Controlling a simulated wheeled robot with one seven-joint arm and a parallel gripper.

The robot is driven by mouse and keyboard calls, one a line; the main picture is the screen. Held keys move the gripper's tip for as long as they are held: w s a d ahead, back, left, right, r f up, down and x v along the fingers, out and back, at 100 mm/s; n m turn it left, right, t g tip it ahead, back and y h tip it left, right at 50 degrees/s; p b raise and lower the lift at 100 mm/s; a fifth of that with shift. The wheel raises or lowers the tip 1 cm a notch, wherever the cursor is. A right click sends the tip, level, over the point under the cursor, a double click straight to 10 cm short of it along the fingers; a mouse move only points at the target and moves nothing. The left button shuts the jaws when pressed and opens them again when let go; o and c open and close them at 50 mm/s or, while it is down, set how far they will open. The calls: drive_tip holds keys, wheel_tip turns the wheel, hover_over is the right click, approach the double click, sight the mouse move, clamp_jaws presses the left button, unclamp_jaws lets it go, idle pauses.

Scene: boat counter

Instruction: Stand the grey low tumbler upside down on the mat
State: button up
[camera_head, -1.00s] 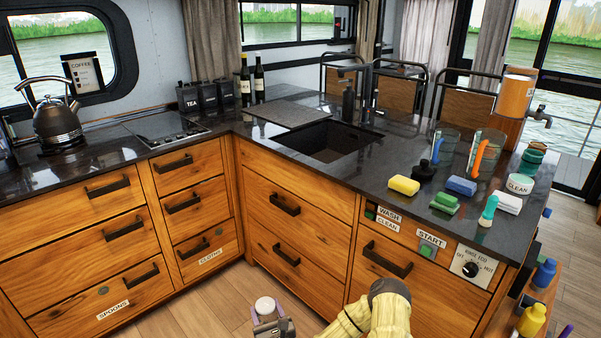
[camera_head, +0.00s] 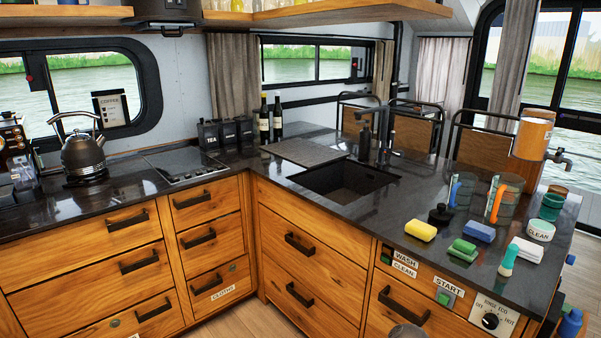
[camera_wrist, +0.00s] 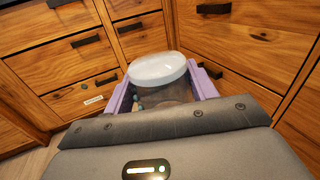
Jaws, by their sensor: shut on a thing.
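The grey low tumbler (camera_wrist: 158,69) is between the purple fingers of my gripper (camera_wrist: 161,80) in the wrist view. A pale round end of it faces up and outward, and its greyish see-through body shows below. I cannot tell whether that pale end is its base or its mouth. My gripper is shut on it, in front of the wooden drawers and below the counter top.
The sink (camera_head: 345,182) is right of the mat, with a black tap behind it. Two bottles (camera_head: 270,120) and black canisters (camera_head: 227,131) stand behind the mat. A yellow sponge (camera_head: 420,231), brushes and cloths crowd the right counter. A shelf (camera_head: 350,12) hangs above.

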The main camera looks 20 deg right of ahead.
drive_tip(key=s+r+p, duration=0.8)
drive_tip(key=r+p, duration=0.5)
drive_tip(key=p, duration=0.1)
drive_tip(key=shift+r, duration=0.15)
drive_tip(key=shift+w, duration=0.15)
